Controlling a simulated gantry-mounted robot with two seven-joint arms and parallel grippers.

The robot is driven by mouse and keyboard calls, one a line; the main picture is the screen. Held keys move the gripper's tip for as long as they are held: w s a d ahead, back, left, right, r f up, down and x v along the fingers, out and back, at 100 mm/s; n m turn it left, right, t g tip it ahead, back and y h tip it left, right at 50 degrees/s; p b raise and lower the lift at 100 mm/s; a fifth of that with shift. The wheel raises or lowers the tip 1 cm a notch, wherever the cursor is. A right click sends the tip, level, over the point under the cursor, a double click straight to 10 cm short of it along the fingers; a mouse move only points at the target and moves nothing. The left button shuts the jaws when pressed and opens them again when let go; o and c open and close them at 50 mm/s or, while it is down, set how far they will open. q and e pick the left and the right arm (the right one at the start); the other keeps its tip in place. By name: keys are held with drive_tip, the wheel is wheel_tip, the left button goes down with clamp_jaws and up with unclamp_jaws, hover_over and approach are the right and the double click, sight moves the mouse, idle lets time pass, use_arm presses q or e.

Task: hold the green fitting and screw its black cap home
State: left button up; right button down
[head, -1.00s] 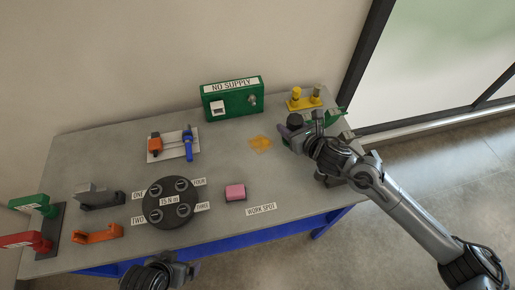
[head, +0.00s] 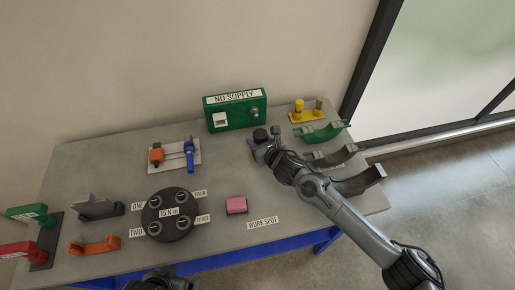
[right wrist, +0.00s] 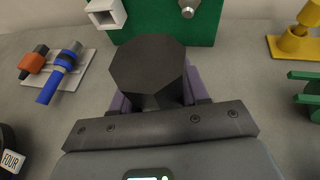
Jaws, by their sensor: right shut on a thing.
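A black, many-sided cap-like piece (head: 260,134) stands up from my right gripper (head: 264,147). In the right wrist view the black piece (right wrist: 147,62) has a narrower stem between the purple fingers of my right gripper (right wrist: 155,100), which is shut on it. What is under it is hidden.
A green NO SUPPLY box (head: 235,117) stands behind my right gripper. A yellow stand (head: 307,115) and grey curved pieces (head: 330,157) are to its right. A pink block (head: 236,205) and a dark round plate (head: 168,228) are in front. The table's middle is clear.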

drive_tip(key=shift+a+f, duration=0.1)
idle(0.3)
drive_tip(key=shift+f, duration=2)
drive_tip(key=shift+w+b, duration=0.1)
drive_tip(key=shift+b, duration=0.2)
drive_tip(key=c, duration=1)
unclamp_jaws()
drive_tip(key=shift+f, duration=0.2)
drive_tip(key=o, duration=0.4)
drive_tip(key=shift+o, duration=0.2)
drive_tip(key=shift+r, duration=0.15)
